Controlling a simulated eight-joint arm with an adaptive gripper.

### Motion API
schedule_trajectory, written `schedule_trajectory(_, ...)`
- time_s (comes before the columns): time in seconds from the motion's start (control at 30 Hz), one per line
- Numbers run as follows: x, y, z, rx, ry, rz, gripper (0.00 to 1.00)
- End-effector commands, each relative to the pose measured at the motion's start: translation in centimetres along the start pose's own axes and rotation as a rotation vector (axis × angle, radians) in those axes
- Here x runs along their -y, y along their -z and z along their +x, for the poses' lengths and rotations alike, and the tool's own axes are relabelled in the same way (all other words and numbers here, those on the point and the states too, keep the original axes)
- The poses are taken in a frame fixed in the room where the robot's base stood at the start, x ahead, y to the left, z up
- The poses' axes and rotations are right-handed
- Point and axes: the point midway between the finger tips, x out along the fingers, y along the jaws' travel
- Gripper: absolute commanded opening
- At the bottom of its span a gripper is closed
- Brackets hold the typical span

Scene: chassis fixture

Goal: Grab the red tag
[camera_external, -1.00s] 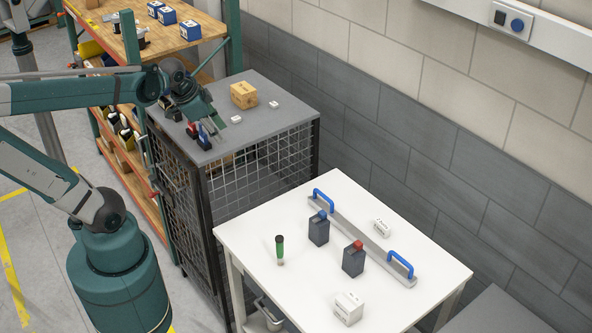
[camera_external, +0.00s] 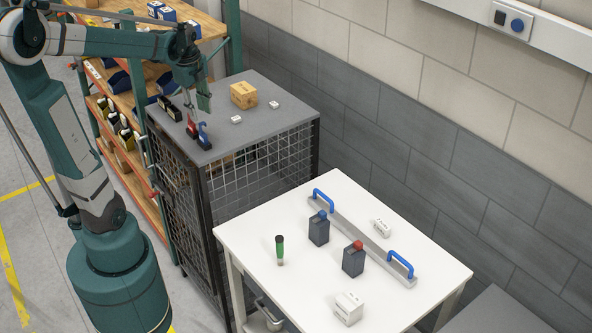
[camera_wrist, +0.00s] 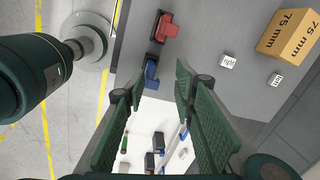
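A red piece (camera_external: 191,125) with a dark base, which seems to be the red tag, stands on the grey cabinet top near its front left edge. It also shows in the wrist view (camera_wrist: 168,29), upper middle, beyond the fingertips. A similar blue piece (camera_external: 204,133) stands just beside it, and it shows in the wrist view (camera_wrist: 151,70) near the fingertips. My gripper (camera_external: 198,100) points down above the cabinet, close to the red piece. In the wrist view my gripper (camera_wrist: 159,76) has its green fingers spread, with nothing held between them.
The cabinet top (camera_external: 222,143) also bears a cardboard box (camera_external: 244,95), two small white blocks (camera_external: 236,119) and dark pieces (camera_external: 174,112) at the left. A wooden shelf rack (camera_external: 192,42) stands behind. The white table (camera_external: 290,285) at the front right holds bottles and a blue-handled bar.

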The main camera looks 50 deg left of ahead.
Motion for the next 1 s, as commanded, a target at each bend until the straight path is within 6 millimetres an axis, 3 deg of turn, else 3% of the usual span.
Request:
schedule_trajectory(0.2,0.9,-4.0,1.0,-0.016,-0.066,0.167,0.27)
schedule_trajectory(0.4,1.1,-6.1,1.6,-0.033,-0.099,0.263,0.27)
schedule_trajectory(1.0,1.1,-6.7,2.1,-0.04,-0.109,0.294,0.27)
